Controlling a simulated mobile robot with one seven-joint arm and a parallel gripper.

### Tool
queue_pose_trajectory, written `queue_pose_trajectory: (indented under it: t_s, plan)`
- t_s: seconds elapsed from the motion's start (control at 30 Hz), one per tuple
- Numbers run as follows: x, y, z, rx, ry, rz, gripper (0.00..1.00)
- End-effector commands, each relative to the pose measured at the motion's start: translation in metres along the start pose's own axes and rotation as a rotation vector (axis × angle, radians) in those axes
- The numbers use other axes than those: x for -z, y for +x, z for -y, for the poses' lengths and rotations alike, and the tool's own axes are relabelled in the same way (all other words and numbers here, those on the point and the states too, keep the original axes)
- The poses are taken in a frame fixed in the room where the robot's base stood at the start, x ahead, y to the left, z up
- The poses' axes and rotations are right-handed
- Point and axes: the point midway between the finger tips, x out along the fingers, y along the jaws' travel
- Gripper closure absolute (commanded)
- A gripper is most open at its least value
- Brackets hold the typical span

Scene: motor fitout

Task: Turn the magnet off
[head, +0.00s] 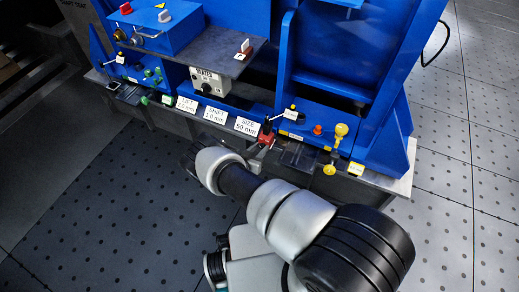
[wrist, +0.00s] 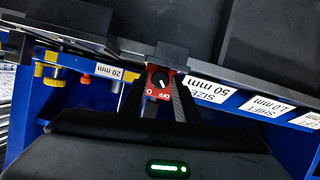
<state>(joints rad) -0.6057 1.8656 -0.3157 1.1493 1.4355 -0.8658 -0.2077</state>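The magnet switch is a small red block (head: 266,138) with a black top, at the front edge of the blue fixture in the head view. In the wrist view its red face (wrist: 158,84) shows a white pointer mark and the word OFF, upside down. My gripper (wrist: 160,95) is in front of it, fingers apart, one on each side of the red face. I cannot tell whether they touch it. In the head view my wrist partly hides the fingers.
White labels, such as the SIZE 50 mm label (head: 247,126), line the front edge left of the switch. A yellow knob (head: 340,131) and a small orange-red knob (head: 317,130) stand to its right. A control box (head: 210,81) stands behind. The dotted floor (head: 90,215) in front is clear.

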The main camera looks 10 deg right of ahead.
Motion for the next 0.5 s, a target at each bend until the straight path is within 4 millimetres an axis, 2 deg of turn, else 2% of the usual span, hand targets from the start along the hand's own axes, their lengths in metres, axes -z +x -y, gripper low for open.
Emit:
queue_pose_trajectory:
  t_s: [0.03,0.13,0.17,0.5]
  plan:
    - [0.0,-0.0001,0.0,0.0,0.0,0.0,0.8]
    - [0.0,-0.0002,0.0,0.0,0.0,0.0,0.97]
    - [-0.0001,-0.0002,-0.0001,0.0,0.0,0.0,1.0]
    - [0.0004,-0.0002,-0.0012,0.02,0.049,0.0,1.0]
